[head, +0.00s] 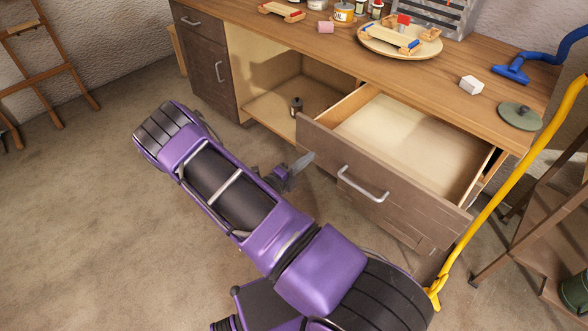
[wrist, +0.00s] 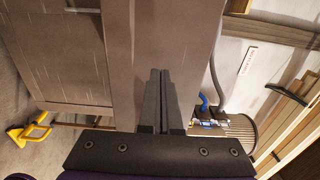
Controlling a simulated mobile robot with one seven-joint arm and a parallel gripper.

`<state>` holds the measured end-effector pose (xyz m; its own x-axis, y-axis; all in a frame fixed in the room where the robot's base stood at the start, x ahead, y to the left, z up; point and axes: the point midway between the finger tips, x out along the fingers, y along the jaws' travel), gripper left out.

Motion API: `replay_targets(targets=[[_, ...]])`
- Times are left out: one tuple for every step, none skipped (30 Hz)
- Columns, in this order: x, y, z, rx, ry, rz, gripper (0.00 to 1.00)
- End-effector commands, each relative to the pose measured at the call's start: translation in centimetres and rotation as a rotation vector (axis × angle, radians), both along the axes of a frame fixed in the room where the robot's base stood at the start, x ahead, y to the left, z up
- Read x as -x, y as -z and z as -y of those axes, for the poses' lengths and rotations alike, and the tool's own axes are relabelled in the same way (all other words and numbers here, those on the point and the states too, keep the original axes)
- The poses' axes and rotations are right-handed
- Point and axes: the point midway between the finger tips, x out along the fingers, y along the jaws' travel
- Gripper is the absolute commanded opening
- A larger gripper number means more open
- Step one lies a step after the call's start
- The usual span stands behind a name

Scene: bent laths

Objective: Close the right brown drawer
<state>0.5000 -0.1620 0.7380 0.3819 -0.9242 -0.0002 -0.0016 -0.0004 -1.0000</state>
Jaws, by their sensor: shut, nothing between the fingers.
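The right brown drawer (head: 400,205) is pulled well out from under the worktop in the head view. Its pale inside (head: 415,140) is empty where I can see it. A metal bar handle (head: 362,186) sits on its front. My gripper (head: 308,159) is at the left end of the drawer front, on its outer side. In the wrist view my gripper (wrist: 160,73) is shut and empty, its fingers together against a brown panel (wrist: 130,50) behind them. I cannot tell whether the fingertips touch the drawer front.
An open cupboard bay (head: 285,95) with a small dark bottle (head: 296,106) lies left of the drawer. The worktop (head: 320,35) holds a round board (head: 372,44), a white block (head: 471,85) and jars. A yellow hose-like bar (head: 500,190) and a brown rack (head: 535,220) stand right.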

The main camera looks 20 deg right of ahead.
Motion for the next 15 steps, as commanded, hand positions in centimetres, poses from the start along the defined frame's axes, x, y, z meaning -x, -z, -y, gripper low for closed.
replay_targets(targets=[[-0.3, 0.1, 0.8, 0.0, 0.002, 0.001, 0.0], [-0.5, 0.0, 1.2, -0.001, 0.003, 0.002, 0.0], [-0.7, 0.0, 1.7, -0.001, 0.002, 0.002, 0.0], [-0.8, 0.0, 1.9, -0.001, 0.001, 0.002, 0.0], [-0.9, 0.0, 2.2, -0.001, 0.001, 0.002, 0.0], [-1.0, 0.0, 2.5, -0.001, 0.001, 0.002, 0.0], [-1.1, 0.0, 2.6, 0.0, 0.001, 0.001, 0.0], [-1.1, 0.0, 2.7, 0.0, 0.001, 0.001, 0.0], [-1.2, 0.0, 2.8, 0.0, 0.0, 0.001, 0.0], [-1.2, 0.0, 2.9, 0.0, 0.0, 0.001, 0.0], [-1.3, 0.0, 2.9, 0.0, 0.0, 0.001, 0.0], [-1.3, 0.0, 2.9, 0.0, -0.001, 0.001, 0.0], [-1.3, 0.0, 2.9, 0.0, -0.001, 0.001, 0.0], [-1.3, 0.0, 2.9, 0.0, -0.001, 0.001, 0.0], [-1.3, 0.0, 2.9, 0.0, -0.001, 0.001, 0.0]])
